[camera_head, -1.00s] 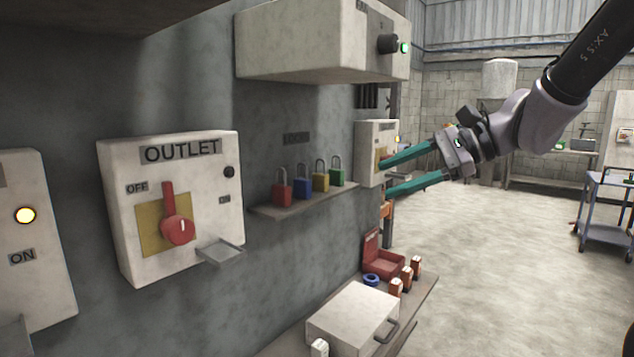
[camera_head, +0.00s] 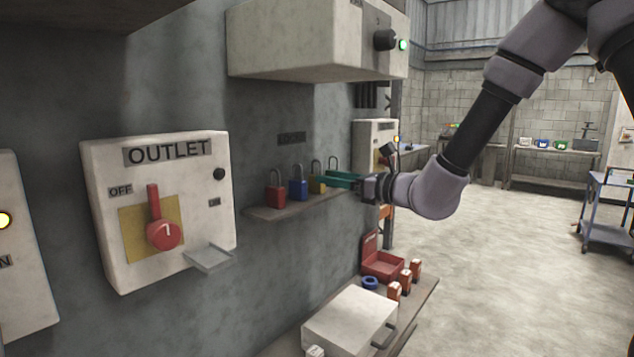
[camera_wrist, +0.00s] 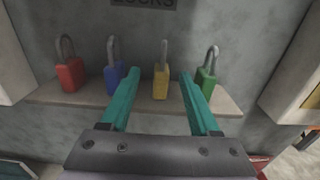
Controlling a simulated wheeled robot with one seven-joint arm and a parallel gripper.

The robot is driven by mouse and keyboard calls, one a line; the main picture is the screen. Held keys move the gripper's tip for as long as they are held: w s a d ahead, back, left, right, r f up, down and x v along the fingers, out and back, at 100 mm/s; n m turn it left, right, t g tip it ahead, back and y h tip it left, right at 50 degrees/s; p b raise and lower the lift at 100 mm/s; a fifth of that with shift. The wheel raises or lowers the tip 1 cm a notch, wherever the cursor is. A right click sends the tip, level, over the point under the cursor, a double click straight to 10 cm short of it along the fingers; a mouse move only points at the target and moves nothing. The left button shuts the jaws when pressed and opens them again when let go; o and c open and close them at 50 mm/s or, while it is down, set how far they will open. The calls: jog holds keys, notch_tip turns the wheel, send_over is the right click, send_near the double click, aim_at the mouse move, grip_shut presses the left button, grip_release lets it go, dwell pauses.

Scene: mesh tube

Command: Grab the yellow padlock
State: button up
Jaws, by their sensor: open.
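The yellow padlock (camera_head: 316,184) stands upright on a small wall shelf (camera_head: 270,213), between the blue padlock (camera_head: 298,188) and the green padlock, which my gripper mostly hides in the head view. In the wrist view the yellow padlock (camera_wrist: 161,82) shows between the two teal fingers of my gripper (camera_wrist: 158,95). The fingers are open and nothing is held. The left finger lies just right of the blue padlock (camera_wrist: 113,76). The right finger is close to the green padlock (camera_wrist: 206,80). I cannot tell whether it touches.
A red padlock (camera_head: 275,195) stands at the shelf's left end. A grey box (camera_head: 300,45) juts from the wall above the shelf. The OUTLET switch box (camera_head: 105,240) is to the left. Below stands a bench with a white case (camera_head: 350,320) and a red box (camera_head: 383,265).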

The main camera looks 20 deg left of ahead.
jog(key=x, duration=0.5)
jog(key=shift+w+f, duration=0.2)
jog(key=shift+f, duration=0.05)
jog(key=shift+c, duration=0.3)
grip_shut()
